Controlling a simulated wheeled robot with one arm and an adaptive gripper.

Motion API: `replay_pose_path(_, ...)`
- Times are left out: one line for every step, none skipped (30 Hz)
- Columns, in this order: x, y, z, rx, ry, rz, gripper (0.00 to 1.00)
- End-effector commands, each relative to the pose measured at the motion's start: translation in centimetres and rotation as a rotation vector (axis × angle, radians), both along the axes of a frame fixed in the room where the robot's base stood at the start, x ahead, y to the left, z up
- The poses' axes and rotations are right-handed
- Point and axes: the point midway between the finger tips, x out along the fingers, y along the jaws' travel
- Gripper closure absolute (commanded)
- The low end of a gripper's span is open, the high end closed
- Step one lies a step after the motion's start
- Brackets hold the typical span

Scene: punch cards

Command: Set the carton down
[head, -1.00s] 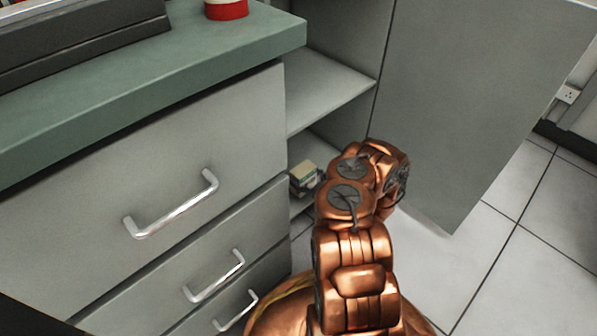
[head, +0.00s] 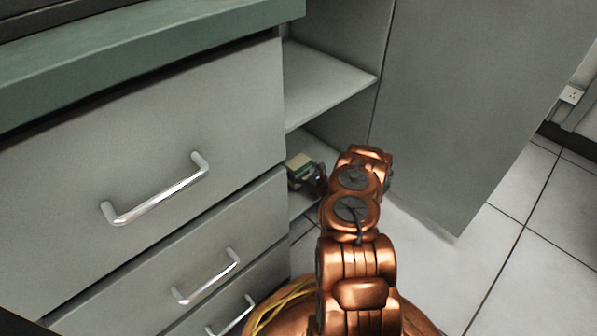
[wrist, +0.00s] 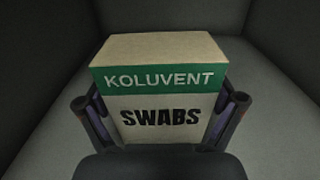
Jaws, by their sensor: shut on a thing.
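The carton is a box with a green band reading KOLUVENT and the word SWABS, and it fills the middle of the wrist view (wrist: 160,80). My gripper (wrist: 160,112) has a finger on each side of it and is shut on it. In the head view the carton (head: 299,167) shows small at the opening of the cabinet's lower compartment, left of my arm. My gripper (head: 318,180) is partly hidden by my arm there. Whether the carton's underside touches the shelf cannot be told.
The cabinet's middle shelf (head: 325,85) lies above the carton. Grey drawers with metal handles (head: 155,190) stand left of the opening, under a green worktop (head: 150,60). An open grey door (head: 470,100) stands to the right. Wrist-view walls around the carton look bare.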

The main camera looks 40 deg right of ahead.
Motion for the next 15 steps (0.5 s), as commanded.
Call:
replay_pose_path(0.02, -0.05, 0.17, -0.001, -0.001, -0.001, 0.47)
replay_pose_path(0.01, -0.05, 0.18, -0.001, -0.001, -0.001, 0.47)
replay_pose_path(0.01, -0.05, 0.19, -0.001, -0.001, -0.001, 0.47)
replay_pose_path(0.0, -0.05, 0.19, -0.001, -0.001, -0.001, 0.47)
replay_pose_path(0.0, -0.05, 0.16, -0.001, -0.001, -0.001, 0.47)
replay_pose_path(0.0, -0.04, 0.06, -0.001, -0.001, -0.001, 0.47)
replay_pose_path(-0.01, -0.04, -0.04, -0.001, -0.001, -0.001, 0.47)
replay_pose_path(-0.01, -0.05, -0.13, -0.001, -0.001, -0.001, 0.47)
replay_pose_path(-0.02, -0.06, -0.23, -0.001, -0.001, -0.001, 0.47)
replay_pose_path(-0.03, -0.07, -0.3, 0.0, -0.001, -0.001, 0.47)
replay_pose_path(-0.05, -0.08, -0.17, 0.0, 0.0, -0.002, 0.04)
replay_pose_path(-0.04, -0.08, -0.14, 0.0, 0.0, -0.002, 0.0)
replay_pose_path(-0.04, -0.07, -0.14, 0.0, 0.0, -0.001, 0.0)
replay_pose_path(-0.04, -0.07, -0.14, 0.0, 0.0, -0.001, 0.0)
replay_pose_path(-0.04, -0.06, -0.15, 0.0, 0.0, -0.001, 0.0)
